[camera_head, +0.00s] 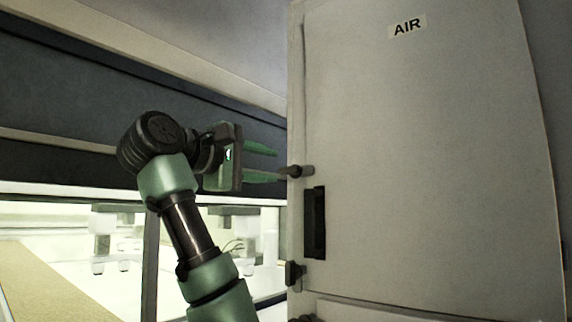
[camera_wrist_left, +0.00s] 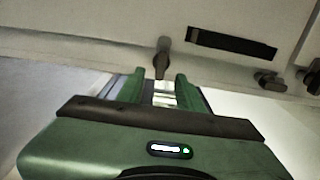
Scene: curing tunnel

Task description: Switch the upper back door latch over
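The upper latch (camera_head: 297,171) is a small dark lever at the left edge of the pale cabinet door (camera_head: 430,150) marked AIR. It lies about level, across that edge. My left gripper (camera_head: 277,163) reaches in from the left with two green fingers spread apart and nothing held. Its tips are just left of the latch. In the left wrist view the latch (camera_wrist_left: 162,58) lines up with the gap between the fingers (camera_wrist_left: 160,80), near their tips. I cannot tell whether a finger touches it. My right gripper is not in view.
A dark recessed slot (camera_head: 315,222) sits in the door just below the latch. A second latch (camera_head: 293,274) is lower on the same edge. A lit opening with a tan belt-like surface (camera_head: 45,285) is at the lower left, under a dark beam (camera_head: 60,95).

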